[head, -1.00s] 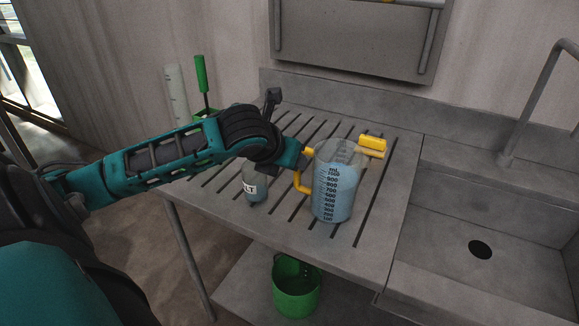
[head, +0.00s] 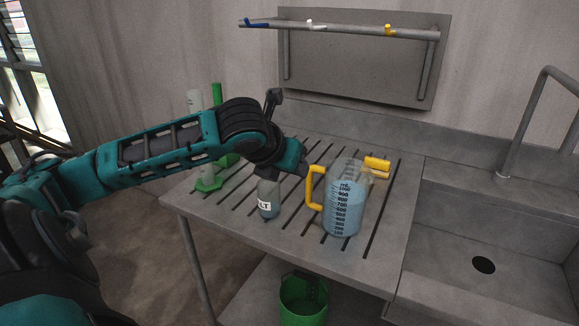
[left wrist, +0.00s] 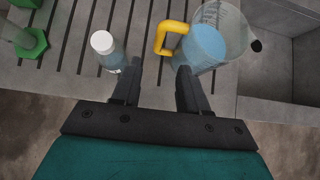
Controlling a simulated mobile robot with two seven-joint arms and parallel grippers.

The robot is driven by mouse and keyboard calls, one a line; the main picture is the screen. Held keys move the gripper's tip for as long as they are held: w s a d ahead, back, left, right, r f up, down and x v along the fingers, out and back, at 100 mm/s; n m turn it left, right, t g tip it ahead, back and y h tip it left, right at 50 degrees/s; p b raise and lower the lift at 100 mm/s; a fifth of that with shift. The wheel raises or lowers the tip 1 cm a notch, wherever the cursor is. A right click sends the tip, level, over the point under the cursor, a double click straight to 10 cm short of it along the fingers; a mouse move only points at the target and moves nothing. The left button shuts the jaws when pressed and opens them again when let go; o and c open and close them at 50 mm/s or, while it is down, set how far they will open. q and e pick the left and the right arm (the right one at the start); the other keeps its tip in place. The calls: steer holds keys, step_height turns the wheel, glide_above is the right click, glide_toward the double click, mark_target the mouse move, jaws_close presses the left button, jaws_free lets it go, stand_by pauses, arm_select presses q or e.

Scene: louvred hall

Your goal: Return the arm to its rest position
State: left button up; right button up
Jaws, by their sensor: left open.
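My left arm reaches in from the left in the head view. Its gripper (head: 303,170) is by the yellow handle of a clear measuring jug (head: 343,208) holding blue liquid. In the left wrist view the gripper's two fingers (left wrist: 160,90) are apart with nothing between them. The jug (left wrist: 205,45) stands beyond the right finger there, its handle apart from the fingers. A small labelled bottle (head: 268,198) with a white cap stands left of the jug, partly hidden behind the gripper; it also shows in the left wrist view (left wrist: 108,50). My right gripper is not in view.
A slotted metal drainboard (head: 240,228) carries a green-based cylinder (head: 209,184) and a green item (head: 217,95) behind my arm. A yellow object (head: 377,164) lies behind the jug. A sink (head: 500,250) is right, a wall rail (head: 350,27) above, a green bucket (head: 303,302) below.

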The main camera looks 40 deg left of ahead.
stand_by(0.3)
arm_select(q)
steer(key=s+d+f+n+g+h, duration=0.1)
steer(key=s+d+f+n, duration=0.35)
steer(key=f+n, duration=0.2)
steer(key=s+d+f+n+g+h, duration=0.1)
steer(key=s+d+f+n, duration=0.2)
steer(key=d+f+n, duration=0.3)
steer(key=s+d+f+n+g, duration=0.2)
steer(key=s+d+f+n, duration=0.15)
steer(key=s+n, duration=0.45)
steer(key=s+d+f+n+g, duration=0.1)
steer(key=s+d+f+n, duration=0.3)
steer(key=n, duration=0.6)
steer(key=w+d+f+t+h, duration=0.2)
steer(key=w+f+t, duration=0.3)
steer(key=f, duration=0.5)
steer(key=shift+w+f+t, duration=0.2)
steer(key=shift+w+t, duration=0.15)
steer(key=shift+t, duration=0.75)
steer(key=shift+d, duration=0.1)
